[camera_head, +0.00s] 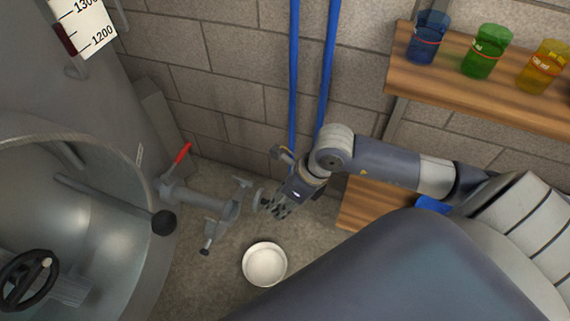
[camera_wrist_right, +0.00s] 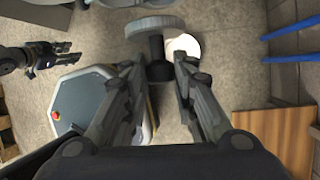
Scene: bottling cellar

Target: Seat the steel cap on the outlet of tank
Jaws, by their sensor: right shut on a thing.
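The steel cap (camera_head: 258,199) is a grey disc with a dark knob. In the right wrist view the cap (camera_wrist_right: 155,25) is in front of my fingers, its knob between them. My right gripper (camera_head: 274,205) is shut on the knob; it also shows in the right wrist view (camera_wrist_right: 158,72). The tank's outlet (camera_head: 205,199) is a grey pipe with a red-handled valve and swing clamps at its end. The cap is just right of the outlet's open end, with a small gap visible. My left gripper (camera_wrist_right: 68,53) shows in the right wrist view, empty, fingers apart.
The tank (camera_head: 150,90) fills the left side. A white bowl (camera_head: 264,264) stands on the floor below the outlet. Blue pipes (camera_head: 293,80) run down the brick wall behind. A wooden shelf (camera_head: 460,75) with coloured beakers is at upper right.

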